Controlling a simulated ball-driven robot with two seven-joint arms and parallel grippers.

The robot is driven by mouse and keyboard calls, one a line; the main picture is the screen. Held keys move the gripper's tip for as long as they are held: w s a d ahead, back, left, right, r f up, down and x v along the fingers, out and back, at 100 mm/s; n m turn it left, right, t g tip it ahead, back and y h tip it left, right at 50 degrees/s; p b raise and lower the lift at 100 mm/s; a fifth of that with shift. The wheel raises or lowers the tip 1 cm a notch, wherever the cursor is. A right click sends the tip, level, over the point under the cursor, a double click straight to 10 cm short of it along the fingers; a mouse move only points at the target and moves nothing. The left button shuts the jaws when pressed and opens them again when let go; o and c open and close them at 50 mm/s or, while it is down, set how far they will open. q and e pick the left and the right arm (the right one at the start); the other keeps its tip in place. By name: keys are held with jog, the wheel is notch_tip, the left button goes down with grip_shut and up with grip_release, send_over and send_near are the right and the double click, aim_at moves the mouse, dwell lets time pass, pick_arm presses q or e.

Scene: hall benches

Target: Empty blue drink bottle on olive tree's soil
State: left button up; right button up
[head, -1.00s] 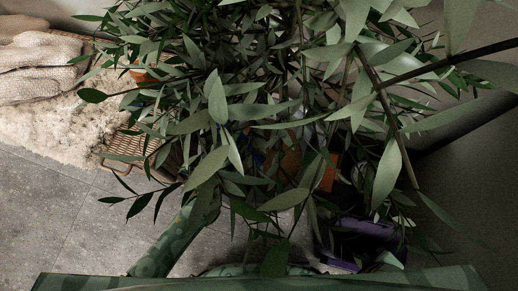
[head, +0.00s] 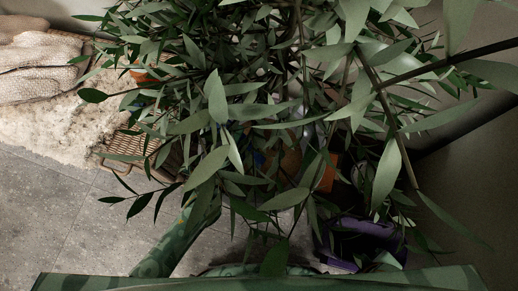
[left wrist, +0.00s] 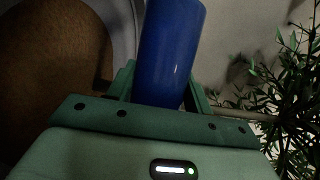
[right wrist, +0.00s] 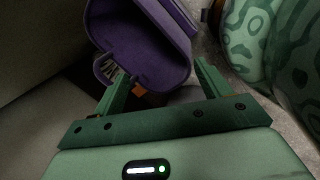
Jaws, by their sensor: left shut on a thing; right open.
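The olive tree (head: 215,100) fills the middle of the head view, and its leaves hide most of what is behind them. The blue drink bottle (left wrist: 170,45) is between the fingers of my left gripper (left wrist: 163,84), which is shut on it. A brown rounded surface, apparently soil (left wrist: 50,65), lies left of the bottle inside a pale rim (left wrist: 124,25). I see no contact between bottle and soil. My right gripper (right wrist: 160,82) is open and empty, near a purple open container.
The purple container (right wrist: 140,45) also shows low right in the head view (head: 365,238). An orange thing (head: 326,178) shows through the leaves. A shaggy pale rug (head: 60,130) and a wicker piece (head: 122,148) lie left. Grey floor tiles (head: 50,200) are clear at lower left.

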dwell(0.3)
pick_arm(q)
jog(key=shift+r, duration=0.1)
jog(key=shift+r+m, duration=0.2)
jog(key=shift+m, duration=0.2)
